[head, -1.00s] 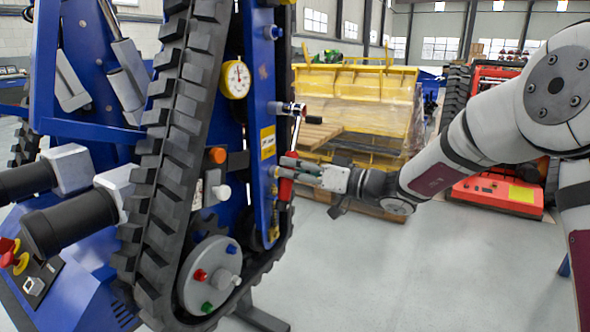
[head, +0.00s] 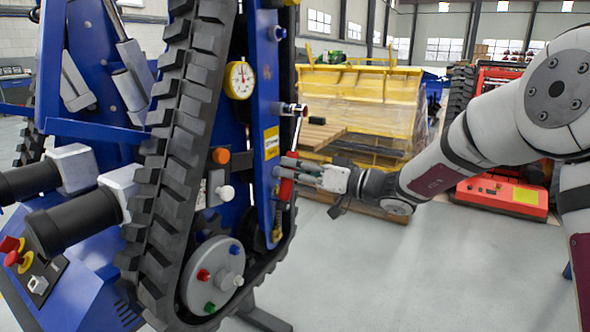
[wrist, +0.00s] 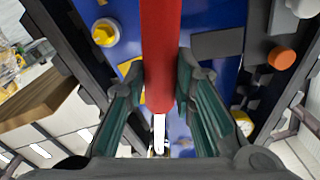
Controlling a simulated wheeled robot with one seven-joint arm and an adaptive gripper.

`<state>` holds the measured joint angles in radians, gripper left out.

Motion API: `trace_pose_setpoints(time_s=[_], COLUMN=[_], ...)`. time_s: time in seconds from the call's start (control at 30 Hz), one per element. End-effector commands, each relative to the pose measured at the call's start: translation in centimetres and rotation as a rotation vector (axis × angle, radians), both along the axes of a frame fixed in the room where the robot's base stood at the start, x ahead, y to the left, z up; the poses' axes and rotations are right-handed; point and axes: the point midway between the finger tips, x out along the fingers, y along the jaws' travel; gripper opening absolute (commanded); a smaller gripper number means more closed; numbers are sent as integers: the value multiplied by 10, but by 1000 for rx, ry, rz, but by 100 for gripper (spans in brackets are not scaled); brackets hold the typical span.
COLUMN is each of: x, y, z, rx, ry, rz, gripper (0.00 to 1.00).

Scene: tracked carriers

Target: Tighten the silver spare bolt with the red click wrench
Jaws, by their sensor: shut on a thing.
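The red click wrench (head: 286,187) stands nearly upright beside the blue side plate of the tracked carrier. Its silver shaft rises to a head (head: 293,109) at a fitting on the plate; the head covers the fitting, so I cannot tell its colour or how well it is seated. My gripper (head: 297,170) is shut on the red handle, coming from the right. In the wrist view the red handle (wrist: 160,55) lies between the green-padded fingers (wrist: 160,100), with the silver shaft (wrist: 159,135) below it. I cannot pick out the silver spare bolt for certain.
The plate also carries a blue bolt (head: 279,33) above and a brass-coloured one (head: 276,236) below. A gauge (head: 239,80), an orange knob (head: 221,156) and the rubber track (head: 180,130) stand close to the left. Grey floor (head: 400,270) is clear at right.

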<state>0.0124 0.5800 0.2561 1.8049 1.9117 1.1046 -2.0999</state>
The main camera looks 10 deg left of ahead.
Motion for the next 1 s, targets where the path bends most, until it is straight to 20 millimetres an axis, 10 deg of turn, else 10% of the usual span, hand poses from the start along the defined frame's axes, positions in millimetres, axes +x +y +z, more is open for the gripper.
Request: trace_pose_setpoints(time_s=[1.0], x=[-17], y=[6], z=[11], rx=[52], ry=[135], rz=[1], gripper=[0])
